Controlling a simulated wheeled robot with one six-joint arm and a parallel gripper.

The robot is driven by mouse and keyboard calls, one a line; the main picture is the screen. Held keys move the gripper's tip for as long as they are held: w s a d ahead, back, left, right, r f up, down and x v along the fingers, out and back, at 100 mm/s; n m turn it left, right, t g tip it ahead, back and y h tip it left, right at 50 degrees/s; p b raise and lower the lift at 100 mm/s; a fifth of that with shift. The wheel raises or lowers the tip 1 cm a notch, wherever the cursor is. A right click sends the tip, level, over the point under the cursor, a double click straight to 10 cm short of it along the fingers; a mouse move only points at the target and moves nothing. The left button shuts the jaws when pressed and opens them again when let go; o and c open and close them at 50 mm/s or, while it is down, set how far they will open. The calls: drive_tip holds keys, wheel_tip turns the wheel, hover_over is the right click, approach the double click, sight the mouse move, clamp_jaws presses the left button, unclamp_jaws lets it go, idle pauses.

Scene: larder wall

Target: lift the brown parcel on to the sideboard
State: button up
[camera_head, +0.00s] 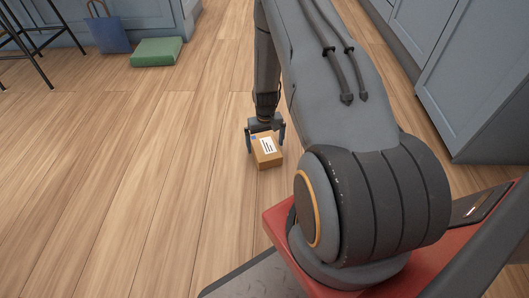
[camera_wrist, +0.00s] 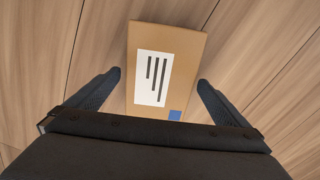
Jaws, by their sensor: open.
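The brown parcel (camera_head: 267,152) lies on the wooden floor in the head view, with a white label and a small blue mark on top. In the wrist view the parcel (camera_wrist: 184,66) is at the upper middle, its near end between my fingers. My gripper (camera_head: 266,135) is open around the parcel's far part in the head view. In the wrist view my gripper (camera_wrist: 158,80) has one finger on each side of the parcel, with a gap on both sides. The parcel's underside is hidden. I cannot make out which piece of furniture is the sideboard.
Blue-grey cabinets (camera_head: 475,75) stand at the right. A green box (camera_head: 156,52) and a blue bag (camera_head: 109,35) are on the floor at the upper left, near the dark legs of a stool (camera_head: 28,50). The floor left of the parcel is clear.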

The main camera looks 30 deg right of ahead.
drive_tip(key=shift+f, duration=0.95)
drive_tip(key=shift+r, duration=0.1)
drive_tip(key=c, duration=1.2)
